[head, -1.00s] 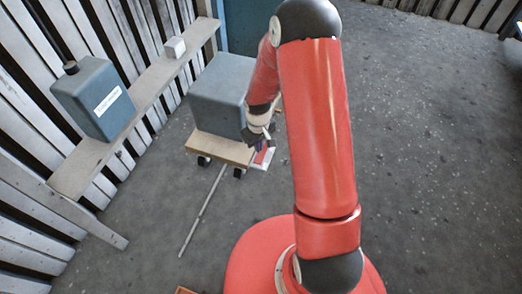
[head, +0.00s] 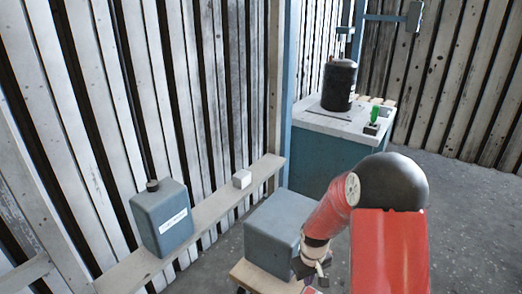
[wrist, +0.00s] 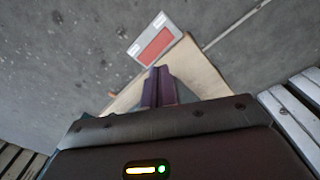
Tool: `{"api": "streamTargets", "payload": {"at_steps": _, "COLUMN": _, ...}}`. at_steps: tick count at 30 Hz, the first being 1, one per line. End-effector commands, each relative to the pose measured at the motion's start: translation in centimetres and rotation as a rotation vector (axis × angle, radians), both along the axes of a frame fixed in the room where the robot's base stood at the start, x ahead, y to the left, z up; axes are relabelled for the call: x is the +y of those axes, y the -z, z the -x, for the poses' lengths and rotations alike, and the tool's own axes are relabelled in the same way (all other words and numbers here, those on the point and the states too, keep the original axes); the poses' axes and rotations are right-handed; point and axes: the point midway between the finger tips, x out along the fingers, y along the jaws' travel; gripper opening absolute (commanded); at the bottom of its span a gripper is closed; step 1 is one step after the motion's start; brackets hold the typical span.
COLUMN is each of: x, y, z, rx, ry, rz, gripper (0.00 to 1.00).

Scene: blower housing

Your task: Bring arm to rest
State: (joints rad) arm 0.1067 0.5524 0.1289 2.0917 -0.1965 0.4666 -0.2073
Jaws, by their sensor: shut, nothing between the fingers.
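My arm is red with dark joints and fills the lower right of the head view. My gripper (head: 318,274) hangs at the bottom of the head view, beside the grey box on a wooden board. In the wrist view my gripper (wrist: 159,72) has its two purple fingers together, with nothing between them. The fingers point over the corner of the wooden board (wrist: 200,68). A red and white flat piece (wrist: 153,44) lies just past the fingertips, partly beside the board.
A grey box (head: 268,235) stands on the board (head: 262,281), close to my gripper. A ledge (head: 218,206) along the slatted wall bears a blue-grey canister (head: 162,218) and a white block (head: 242,178). A workbench (head: 335,123) with a black cylinder (head: 339,86) stands behind. Floor at right is open.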

Motion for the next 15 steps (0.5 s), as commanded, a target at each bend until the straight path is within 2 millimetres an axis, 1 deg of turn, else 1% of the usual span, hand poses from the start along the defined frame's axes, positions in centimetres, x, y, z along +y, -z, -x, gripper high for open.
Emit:
{"api": "streamTargets", "payload": {"at_steps": 1, "x": -0.1, "y": -3.6, "z": 0.1, "rx": -0.033, "ry": 0.014, "rz": 0.01, "gripper": 0.0}}
{"api": "streamTargets", "payload": {"at_steps": 2, "x": -0.2, "y": -5.4, "z": 0.4, "rx": -0.049, "ry": 0.026, "rz": 0.014, "gripper": 0.0}}
{"api": "streamTargets", "payload": {"at_steps": 3, "x": -0.3, "y": -7.8, "z": 0.9, "rx": -0.069, "ry": 0.044, "rz": 0.019, "gripper": 0.0}}
{"api": "streamTargets", "payload": {"at_steps": 5, "x": -0.4, "y": -11.2, "z": 1.8, "rx": -0.099, "ry": 0.07, "rz": 0.026, "gripper": 0.0}}
{"api": "streamTargets", "payload": {"at_steps": 6, "x": -0.5, "y": -13.4, "z": 2.5, "rx": -0.12, "ry": 0.088, "rz": 0.027, "gripper": 0.0}}
{"api": "streamTargets", "payload": {"at_steps": 8, "x": -0.5, "y": -16.5, "z": 3.7, "rx": -0.15, "ry": 0.116, "rz": 0.028, "gripper": 0.0}}
{"api": "streamTargets", "payload": {"at_steps": 9, "x": -0.5, "y": -18.4, "z": 4.6, "rx": -0.17, "ry": 0.134, "rz": 0.027, "gripper": 0.0}}
{"api": "streamTargets", "payload": {"at_steps": 11, "x": -0.5, "y": -21.3, "z": 6.1, "rx": -0.201, "ry": 0.162, "rz": 0.024, "gripper": 0.0}}
{"api": "streamTargets", "payload": {"at_steps": 12, "x": -0.5, "y": -23.0, "z": 7.1, "rx": -0.223, "ry": 0.18, "rz": 0.02, "gripper": 0.0}}
{"api": "streamTargets", "payload": {"at_steps": 14, "x": -0.4, "y": -25.5, "z": 8.7, "rx": -0.254, "ry": 0.205, "rz": 0.012, "gripper": 0.0}}
{"api": "streamTargets", "payload": {"at_steps": 15, "x": -0.4, "y": -27.0, "z": 10.0, "rx": -0.272, "ry": 0.223, "rz": 0.005, "gripper": 0.0}}
